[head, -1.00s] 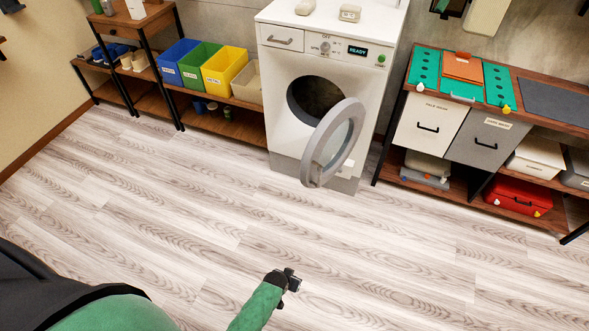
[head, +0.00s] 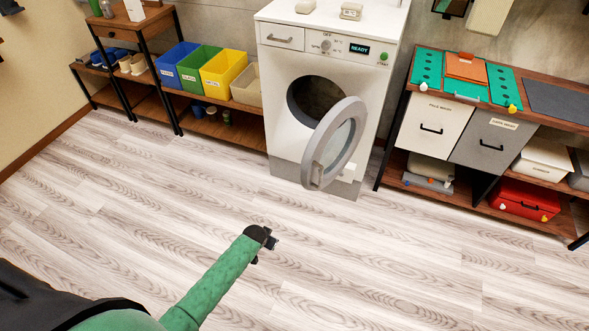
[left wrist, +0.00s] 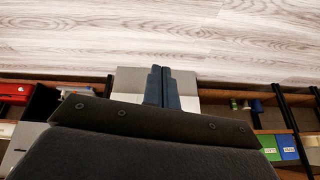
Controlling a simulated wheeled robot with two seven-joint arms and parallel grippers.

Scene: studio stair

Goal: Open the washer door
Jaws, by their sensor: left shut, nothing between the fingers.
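The white washer (head: 285,125) stands against the back wall in the head view. Its round grey-rimmed door (head: 318,170) is swung open towards the right, and the dark drum opening (head: 312,97) shows behind it. My left gripper (head: 273,243) is shut and empty, over the floor in front of the washer and well apart from the door. Its closed fingers also show in the left wrist view (left wrist: 163,85), with a pale part of the washer (left wrist: 128,80) partly hidden behind them. My right gripper is not in view.
Blue (head: 180,66), green (head: 200,72) and yellow (head: 224,74) bins sit on a low shelf left of the washer. A workbench (head: 480,165) with hampers and a red case (head: 525,199) stands on the right. The wooden floor (head: 370,260) between is clear.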

